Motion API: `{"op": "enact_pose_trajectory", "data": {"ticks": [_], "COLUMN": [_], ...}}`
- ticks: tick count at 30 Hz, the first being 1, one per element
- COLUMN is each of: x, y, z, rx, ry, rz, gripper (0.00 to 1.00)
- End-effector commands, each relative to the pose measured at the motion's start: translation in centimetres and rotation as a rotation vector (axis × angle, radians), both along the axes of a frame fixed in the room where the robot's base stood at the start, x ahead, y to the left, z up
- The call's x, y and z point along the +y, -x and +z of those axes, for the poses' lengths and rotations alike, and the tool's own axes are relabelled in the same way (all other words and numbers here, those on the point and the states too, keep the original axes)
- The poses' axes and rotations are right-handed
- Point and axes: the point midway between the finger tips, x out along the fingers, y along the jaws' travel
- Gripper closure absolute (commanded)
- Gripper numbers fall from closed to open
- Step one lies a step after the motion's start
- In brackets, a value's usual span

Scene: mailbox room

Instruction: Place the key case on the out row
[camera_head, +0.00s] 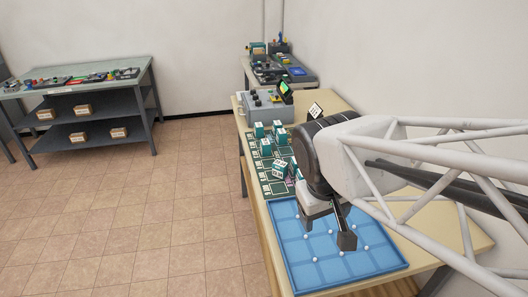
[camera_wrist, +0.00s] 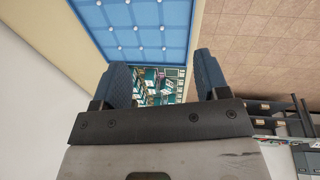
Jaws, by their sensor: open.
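Several teal boxes with white labels, one of them this box (camera_head: 266,147), stand on dark green marked boards (camera_head: 252,168) on the table. I cannot tell which one is the key case, and no row label is readable. One box (camera_head: 280,168) looks tilted near my arm. A blue tray (camera_head: 300,278) with a grid and white knobs lies at the near end; it also shows in the wrist view (camera_wrist: 130,30). My gripper (camera_head: 328,230) is open and appears empty, over the tray. In the wrist view, boxes and boards show small and unclear between the fingers (camera_wrist: 163,78).
A second table (camera_head: 296,77) with parts is farther back. A workbench (camera_head: 80,92) with shelves stands at the left. The tiled floor between is clear.

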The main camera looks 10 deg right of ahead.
Motion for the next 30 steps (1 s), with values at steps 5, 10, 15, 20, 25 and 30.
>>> {"op": "enact_pose_trajectory", "data": {"ticks": [5,10,15,20,25,30], "x": [-1.7,-3.4,-4.7,-5.6,-5.9,-5.6], "y": [-2.4,-5.1,-8.2,-11.4,-15.1,-19.1], "z": [-1.7,-3.1,-4.5,-5.7,-7.2,-8.9], "rx": [0.116,0.228,0.337,0.432,0.527,0.610], "ry": [0.163,0.334,0.502,0.661,0.831,1.001], "rz": [0.125,0.261,0.401,0.536,0.682,0.829], "gripper": [0.32,0.32,0.32,0.32,0.32,0.32]}}
